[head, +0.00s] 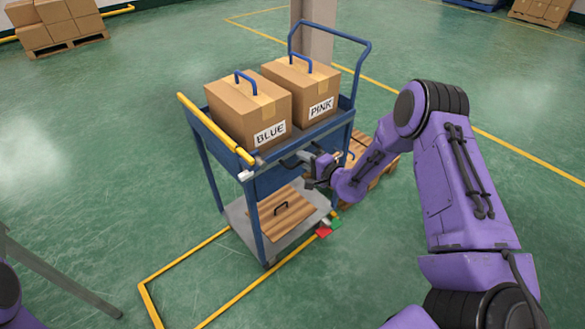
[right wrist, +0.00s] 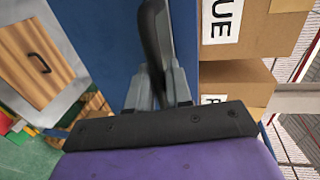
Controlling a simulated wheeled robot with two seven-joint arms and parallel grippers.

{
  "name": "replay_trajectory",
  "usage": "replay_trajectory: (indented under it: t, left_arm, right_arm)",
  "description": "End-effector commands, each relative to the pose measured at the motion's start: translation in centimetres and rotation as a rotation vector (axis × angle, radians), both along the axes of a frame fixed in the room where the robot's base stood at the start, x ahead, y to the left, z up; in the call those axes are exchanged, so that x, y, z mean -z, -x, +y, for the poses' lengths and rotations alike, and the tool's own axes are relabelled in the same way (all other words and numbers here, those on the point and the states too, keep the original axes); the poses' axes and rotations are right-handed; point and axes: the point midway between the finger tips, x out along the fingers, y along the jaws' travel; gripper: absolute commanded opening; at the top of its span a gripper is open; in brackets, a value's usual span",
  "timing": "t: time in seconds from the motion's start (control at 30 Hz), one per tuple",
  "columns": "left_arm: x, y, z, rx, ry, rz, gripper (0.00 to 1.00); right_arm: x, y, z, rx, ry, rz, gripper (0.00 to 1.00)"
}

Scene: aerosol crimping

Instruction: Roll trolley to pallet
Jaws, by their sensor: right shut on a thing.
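The blue trolley (head: 275,181) stands in the middle of the head view, with a yellow push bar (head: 215,128) along its left end. Two cardboard boxes, labelled BLUE (head: 243,108) and PINK (head: 303,84), sit on its top tray. My right gripper (head: 300,158) is at the trolley's near side, shut on a black handle there. The right wrist view shows the fingers (right wrist: 158,85) closed around this dark handle (right wrist: 156,35), against the blue panel. A wooden pallet (head: 382,167) lies on the floor behind the trolley's right end, partly hidden by my right arm. My left gripper is out of view.
A wooden board with a black handle (head: 282,222) lies on the trolley's lower shelf. Small red (head: 323,231) and green pieces are by its near right corner. Yellow lines mark the green floor. A post (head: 313,30) stands behind. Boxes on a pallet (head: 65,50) are far left.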

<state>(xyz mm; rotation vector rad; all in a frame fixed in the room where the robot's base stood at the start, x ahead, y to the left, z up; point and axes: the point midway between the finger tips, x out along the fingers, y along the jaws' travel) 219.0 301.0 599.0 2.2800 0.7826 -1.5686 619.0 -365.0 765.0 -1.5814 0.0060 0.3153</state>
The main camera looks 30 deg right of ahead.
Motion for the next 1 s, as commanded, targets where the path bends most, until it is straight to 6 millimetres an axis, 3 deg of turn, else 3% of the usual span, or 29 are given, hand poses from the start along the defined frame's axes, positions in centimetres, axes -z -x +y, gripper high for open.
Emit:
replay_trajectory:
  t: [0.2, 0.6, 0.63, 0.67, 0.7, 1.0]
  left_arm:
    - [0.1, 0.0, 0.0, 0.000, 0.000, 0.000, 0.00]
    - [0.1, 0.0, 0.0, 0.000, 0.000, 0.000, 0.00]
    - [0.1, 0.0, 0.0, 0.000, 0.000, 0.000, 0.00]
    - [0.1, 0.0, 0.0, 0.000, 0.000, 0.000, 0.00]
    - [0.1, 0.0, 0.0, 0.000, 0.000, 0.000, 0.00]
    - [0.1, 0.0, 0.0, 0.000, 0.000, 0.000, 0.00]
  right_arm:
    - [0.1, -0.2, -1.3, -0.003, 0.001, 0.003, 0.00]
    - [0.0, -0.3, -1.8, 0.002, 0.001, 0.000, 0.00]
    - [0.0, -0.3, -1.8, 0.002, 0.001, 0.000, 0.23]
    - [0.0, -0.3, -1.8, 0.002, 0.002, 0.000, 0.33]
    - [0.0, -0.3, -1.8, 0.002, 0.001, 0.000, 0.36]
    - [-0.1, -0.1, -1.6, -0.002, 0.000, 0.001, 0.36]
